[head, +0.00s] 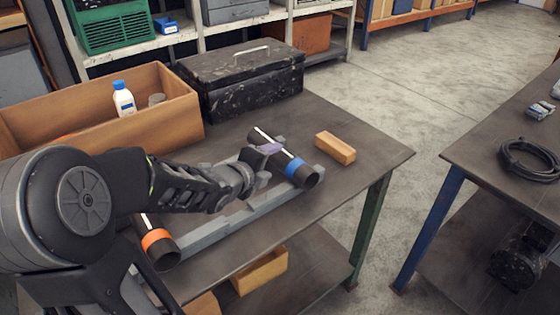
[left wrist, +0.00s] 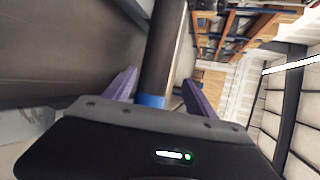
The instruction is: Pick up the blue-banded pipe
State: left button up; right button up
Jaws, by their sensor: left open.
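The blue-banded pipe (head: 306,178) is dark with a blue band near its lower right end. In the head view it lies across a grey rail (head: 232,221) on the workbench. My left gripper (head: 266,164) is at this pipe, beside the blue band. In the left wrist view the pipe (left wrist: 164,50) runs between the open purple fingers (left wrist: 160,88), with a gap on each side. The blue band there is partly hidden by the gripper body. An orange-banded pipe (head: 165,256) lies at the rail's near left end, partly hidden by my left arm. My right gripper is not in view.
A wooden block (head: 335,148) lies right of the blue-banded pipe. A black toolbox (head: 241,86) and a wooden crate (head: 172,104) with a white bottle (head: 124,100) stand behind. The bench's right corner is clear. A second table (head: 480,139) stands at right.

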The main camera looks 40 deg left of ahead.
aim_at(277, 160)
pick_arm(q)
jog(key=shift+w+a+f, duration=0.1)
jog(key=shift+f, duration=0.35)
jog(key=shift+r, duration=0.1)
jog(key=shift+x, duration=1.25)
jog(key=shift+x, duration=2.7)
jog(key=shift+r, duration=0.1)
jog(key=shift+c, duration=0.4)
